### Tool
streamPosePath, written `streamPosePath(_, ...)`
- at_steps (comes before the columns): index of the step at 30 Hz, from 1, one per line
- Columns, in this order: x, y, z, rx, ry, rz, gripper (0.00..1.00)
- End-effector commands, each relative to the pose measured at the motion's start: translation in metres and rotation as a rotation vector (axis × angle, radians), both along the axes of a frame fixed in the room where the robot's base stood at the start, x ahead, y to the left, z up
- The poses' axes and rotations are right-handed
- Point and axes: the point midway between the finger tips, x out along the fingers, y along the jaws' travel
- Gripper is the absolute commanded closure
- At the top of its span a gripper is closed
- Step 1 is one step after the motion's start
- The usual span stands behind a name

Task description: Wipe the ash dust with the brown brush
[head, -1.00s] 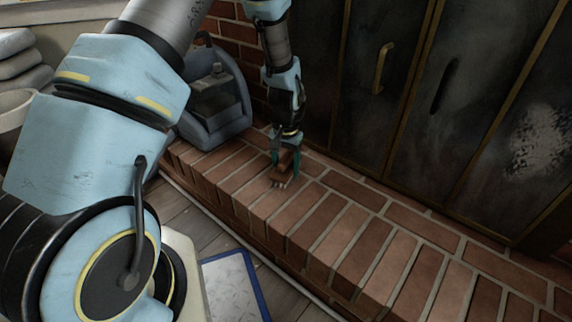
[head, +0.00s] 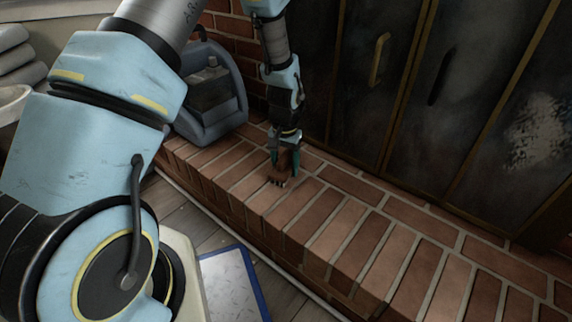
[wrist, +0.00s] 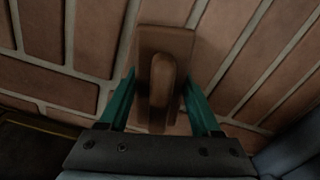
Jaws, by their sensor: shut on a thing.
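The brown brush (head: 281,177) is between the teal fingers of my gripper (head: 284,158), just over the brick hearth in the head view. Its dark bristles point down near the bricks; I cannot tell whether they touch. In the wrist view, the brush's brown wooden back and raised handle (wrist: 162,82) show between both fingers of my gripper (wrist: 161,104), which is shut on the handle. A pale, speckled patch (head: 537,132), which looks like the ash dust, is on the dark fireplace door at the right, well apart from the brush.
The brick hearth (head: 340,240) runs clear toward the lower right. A blue-grey container (head: 213,95) stands on it left of my gripper. Dark fireplace doors with a brass handle (head: 379,60) rise behind. A blue-edged panel (head: 232,285) is on the floor in front.

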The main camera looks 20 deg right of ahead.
Motion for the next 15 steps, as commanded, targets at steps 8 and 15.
streamPosePath(8,0.005,0.000,0.028,-0.001,-0.001,-0.001,1.00)
streamPosePath(15,0.007,-0.001,0.050,0.000,0.000,0.000,1.00)
